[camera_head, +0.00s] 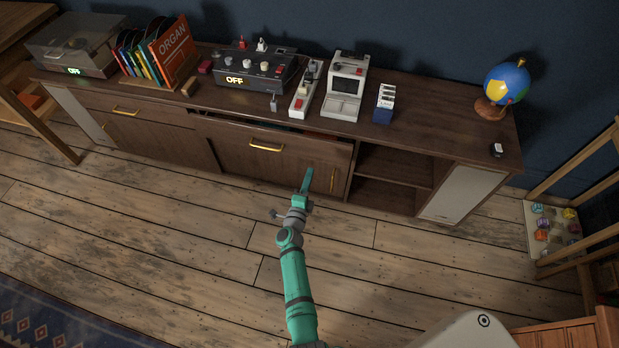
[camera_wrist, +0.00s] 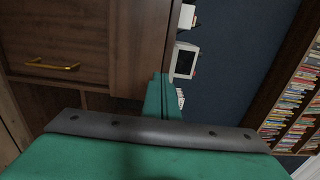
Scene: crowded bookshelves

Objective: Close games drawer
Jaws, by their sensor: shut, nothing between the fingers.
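The drawer with a horizontal brass handle (camera_head: 266,147) is in the middle of the long wooden cabinet. I take this to be the games drawer (camera_head: 228,137); no label is readable. It stands slightly out, with a dark gap along its top edge under the cabinet top. My green gripper (camera_head: 308,174) is shut and empty, in front of the cabinet near the drawer's lower right part. I cannot tell whether it touches the front. In the wrist view, the shut fingers (camera_wrist: 163,92) point toward the cabinet, beside a wooden front edge.
Open shelves (camera_head: 392,168) lie further right. A white console (camera_head: 346,87) and globe (camera_head: 507,82) stand on top. The floor in front is clear.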

